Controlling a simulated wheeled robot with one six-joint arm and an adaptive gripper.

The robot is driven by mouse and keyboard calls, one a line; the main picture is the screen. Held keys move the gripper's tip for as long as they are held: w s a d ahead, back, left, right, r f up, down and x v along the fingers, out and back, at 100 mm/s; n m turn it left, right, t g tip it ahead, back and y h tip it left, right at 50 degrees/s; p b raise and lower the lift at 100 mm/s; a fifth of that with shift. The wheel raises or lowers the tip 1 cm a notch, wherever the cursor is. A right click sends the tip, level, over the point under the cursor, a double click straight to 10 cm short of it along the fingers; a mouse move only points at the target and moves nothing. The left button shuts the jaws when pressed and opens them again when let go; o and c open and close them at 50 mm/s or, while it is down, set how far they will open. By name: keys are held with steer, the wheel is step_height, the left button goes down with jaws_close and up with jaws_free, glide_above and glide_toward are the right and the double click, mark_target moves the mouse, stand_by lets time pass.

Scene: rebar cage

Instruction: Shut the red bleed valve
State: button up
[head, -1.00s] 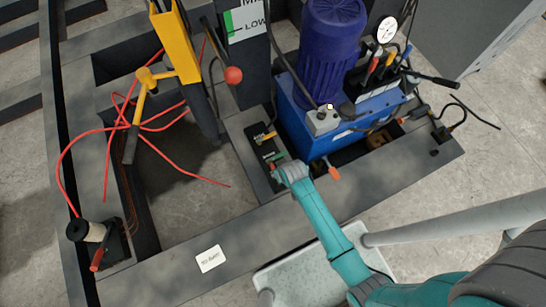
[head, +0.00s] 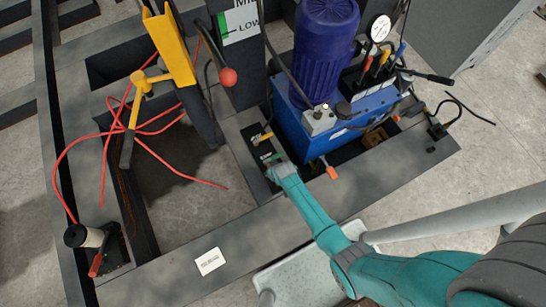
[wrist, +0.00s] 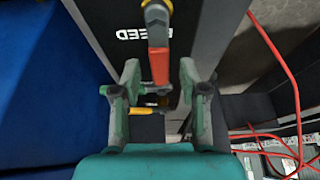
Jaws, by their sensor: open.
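The red bleed valve's lever (wrist: 160,66) shows in the wrist view, with a red grip on a grey and brass stem. It stands over a black panel (wrist: 110,38) whose lettering reads partly "EED". My gripper (wrist: 159,72) is open, one finger on each side of the red grip, with visible gaps between. A yellow lever (wrist: 143,110) shows lower in the picture, beyond the fingers. In the head view my gripper (head: 272,166) is over the near end of the valve panel (head: 252,133). It hides most of the red lever there; the yellow lever (head: 264,137) is visible.
A blue tank with a motor (head: 328,50) stands close on the right, with an orange-tipped handle (head: 332,173) at its near side. A red-knobbed lever (head: 228,77), a yellow post (head: 168,45) and loose red cables (head: 150,130) are on the left.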

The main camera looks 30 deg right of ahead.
jaws_close()
